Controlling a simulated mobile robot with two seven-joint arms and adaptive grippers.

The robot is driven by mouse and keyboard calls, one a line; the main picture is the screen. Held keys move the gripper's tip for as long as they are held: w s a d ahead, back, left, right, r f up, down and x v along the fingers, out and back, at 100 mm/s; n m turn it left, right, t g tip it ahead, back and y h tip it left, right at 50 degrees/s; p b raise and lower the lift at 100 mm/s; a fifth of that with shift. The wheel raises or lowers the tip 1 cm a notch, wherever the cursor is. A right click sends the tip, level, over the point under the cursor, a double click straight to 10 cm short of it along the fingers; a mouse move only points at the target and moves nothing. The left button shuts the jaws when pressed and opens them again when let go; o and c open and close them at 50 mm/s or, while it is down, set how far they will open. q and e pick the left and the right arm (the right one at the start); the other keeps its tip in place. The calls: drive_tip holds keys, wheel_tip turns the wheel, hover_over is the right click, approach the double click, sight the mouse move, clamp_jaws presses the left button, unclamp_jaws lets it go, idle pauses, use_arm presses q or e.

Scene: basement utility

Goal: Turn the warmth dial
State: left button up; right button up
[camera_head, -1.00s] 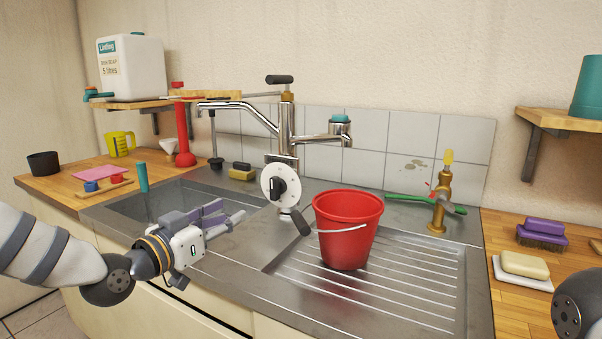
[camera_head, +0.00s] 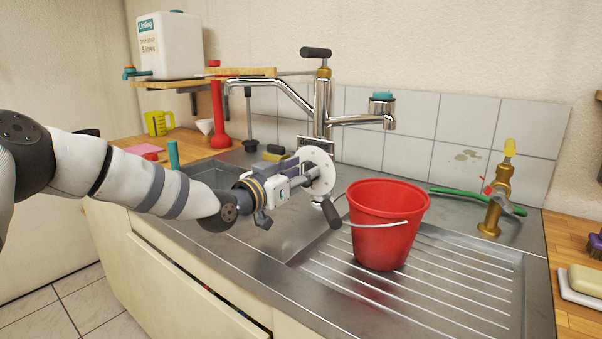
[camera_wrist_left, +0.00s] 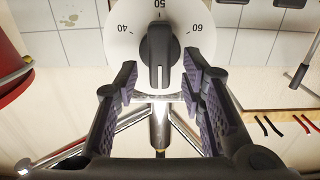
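The warmth dial is a white disc (camera_head: 322,158) on the front of the chrome tap (camera_head: 322,105). In the left wrist view the dial (camera_wrist_left: 121,45) shows the marks 40, 50 and 60, with a black knob (camera_wrist_left: 159,55) at its middle. My left gripper (camera_head: 314,176) is at the dial in the head view and covers the knob there. In the left wrist view its fingers (camera_wrist_left: 159,82) are open, one on each side of the knob, with gaps visible. My right gripper is not in view.
A red bucket (camera_head: 388,235) stands on the draining board just right of the dial. A black-ended lever (camera_head: 331,213) hangs below the dial. A brass tap (camera_head: 496,200) with a green hose stands further right. A shelf with a white container (camera_head: 170,45) is at upper left.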

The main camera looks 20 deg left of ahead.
use_arm(q)
drive_tip(key=shift+r, duration=0.1)
clamp_jaws()
drive_tip(key=shift+d, duration=0.1)
